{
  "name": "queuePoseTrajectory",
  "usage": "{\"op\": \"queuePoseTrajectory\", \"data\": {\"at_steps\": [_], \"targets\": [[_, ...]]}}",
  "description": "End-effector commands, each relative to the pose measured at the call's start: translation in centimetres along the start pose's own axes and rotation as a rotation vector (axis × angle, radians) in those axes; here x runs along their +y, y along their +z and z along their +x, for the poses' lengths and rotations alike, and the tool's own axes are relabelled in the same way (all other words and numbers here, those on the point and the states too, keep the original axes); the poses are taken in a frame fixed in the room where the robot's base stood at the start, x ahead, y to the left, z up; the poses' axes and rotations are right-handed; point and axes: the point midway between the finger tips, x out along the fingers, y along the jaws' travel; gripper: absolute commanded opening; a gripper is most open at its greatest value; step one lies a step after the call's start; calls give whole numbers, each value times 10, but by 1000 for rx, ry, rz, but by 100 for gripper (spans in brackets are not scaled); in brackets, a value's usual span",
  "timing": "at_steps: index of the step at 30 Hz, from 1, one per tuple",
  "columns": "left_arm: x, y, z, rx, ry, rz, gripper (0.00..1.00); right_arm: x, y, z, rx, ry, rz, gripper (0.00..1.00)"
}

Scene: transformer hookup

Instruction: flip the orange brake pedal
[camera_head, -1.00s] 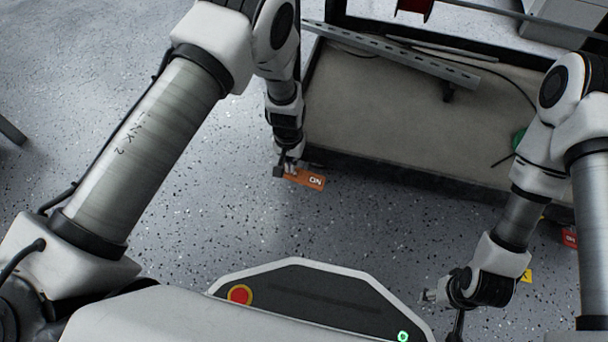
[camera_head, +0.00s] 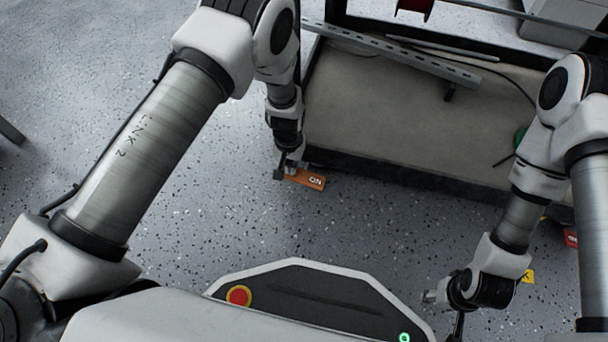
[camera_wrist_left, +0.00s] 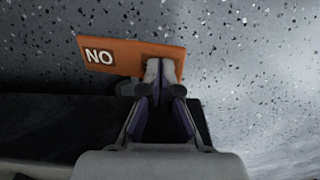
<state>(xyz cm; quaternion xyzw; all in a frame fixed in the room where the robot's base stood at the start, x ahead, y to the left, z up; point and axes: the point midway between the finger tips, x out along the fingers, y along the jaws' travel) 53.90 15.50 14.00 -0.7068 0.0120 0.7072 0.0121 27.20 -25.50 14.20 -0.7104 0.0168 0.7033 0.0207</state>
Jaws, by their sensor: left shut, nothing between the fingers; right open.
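The orange brake pedal (camera_head: 312,180) with a white-on-dark "ON" label sits low at the front left corner of the cart. It also shows in the left wrist view (camera_wrist_left: 120,55), where the label appears upside down. My left gripper (camera_head: 284,174) is shut and empty at the pedal's left end. In the left wrist view its fingertips (camera_wrist_left: 160,70) overlap the pedal's right part and hide some of it; I cannot tell whether they touch it. My right gripper (camera_head: 432,296) is open and empty at the lower right, well away from the pedal.
The cart (camera_head: 390,125) stands behind the pedal, with a slotted metal rail (camera_head: 425,65) on it. A red pedal (camera_head: 570,238) and a yellow tag (camera_head: 527,276) are at the right near my right arm. The speckled floor in front of the cart is clear.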

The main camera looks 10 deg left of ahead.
Motion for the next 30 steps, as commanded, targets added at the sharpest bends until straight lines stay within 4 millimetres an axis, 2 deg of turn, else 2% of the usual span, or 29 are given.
{"op": "queuePoseTrajectory", "data": {"at_steps": [25, 30], "targets": [[0, 0, 10, 0, 0, 0, 0, 0, -4, 7, 12, 2, -7, 51], [0, 0, -9, 0, 0, 0, 0, 0, -2, -13, 7, 1, -5, 51]]}}
